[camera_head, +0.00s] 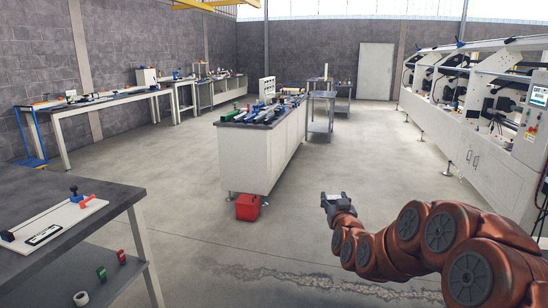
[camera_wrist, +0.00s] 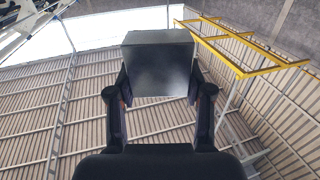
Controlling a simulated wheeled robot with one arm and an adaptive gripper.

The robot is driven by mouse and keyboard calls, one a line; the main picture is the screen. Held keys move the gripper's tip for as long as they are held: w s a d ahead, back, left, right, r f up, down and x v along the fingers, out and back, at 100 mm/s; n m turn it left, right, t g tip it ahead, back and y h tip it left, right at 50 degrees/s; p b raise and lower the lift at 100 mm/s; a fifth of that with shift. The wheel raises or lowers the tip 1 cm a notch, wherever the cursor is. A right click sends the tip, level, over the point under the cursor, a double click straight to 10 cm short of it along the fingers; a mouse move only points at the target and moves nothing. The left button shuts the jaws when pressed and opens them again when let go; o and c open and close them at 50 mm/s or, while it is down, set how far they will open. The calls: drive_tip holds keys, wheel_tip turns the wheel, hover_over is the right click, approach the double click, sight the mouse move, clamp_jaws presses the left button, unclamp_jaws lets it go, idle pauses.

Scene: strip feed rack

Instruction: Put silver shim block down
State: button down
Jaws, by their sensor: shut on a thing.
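The silver shim block (camera_wrist: 158,62) is a plain grey block between the two fingers of my gripper (camera_wrist: 158,90) in the wrist view. The fingers are shut on it from both sides. The wrist view looks up past the block to the roof, so no surface shows near it. In the head view my gripper (camera_head: 338,203) is at the end of my red-brown arm, over open floor at the lower right. The block is too small to make out clearly there.
A dark-topped table (camera_head: 85,190) with a white board fixture stands at the near left. A white workbench (camera_head: 262,150) with several parts stands mid-room, a red box (camera_head: 247,207) at its foot. White machines (camera_head: 475,110) line the right. Open floor lies between.

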sight(335, 197)
wheel_tip(335, 197, up, 6)
drive_tip(key=p, duration=0.4)
drive_tip(key=shift+d+f+p, duration=0.1)
drive_tip(key=shift+p, duration=0.2)
idle(0.8)
drive_tip(key=s+d+f+m+g+h+b, duration=0.25)
drive_tip(key=s+d+h, duration=0.2)
drive_tip(key=d, duration=0.55)
drive_tip(key=s+d+f+m+g+h+b, duration=0.25)
drive_tip(key=d+f+m+h+b, duration=0.2)
drive_tip(key=d, duration=0.55)
drive_tip(key=s+d+f+m+g+h+b, duration=0.25)
drive_tip(key=s+d+h, duration=0.2)
drive_tip(key=d, duration=0.55)
drive_tip(key=s+d+f+m+g+h+b, duration=0.2)
drive_tip(key=s+d+f+m+g+b, duration=0.2)
drive_tip(key=s+f, duration=0.5)
drive_tip(key=s+d+f+m+g+h+b, duration=0.2)
drive_tip(key=s+d+f+m+g, duration=0.4)
drive_tip(key=s, duration=1)
wheel_tip(335, 197, down, 3)
drive_tip(key=d+g+b, duration=0.1)
drive_tip(key=d+g, duration=0.2)
drive_tip(key=shift+g+b, duration=0.35)
drive_tip(key=shift+b, duration=0.05)
drive_tip(key=shift+m, duration=0.25)
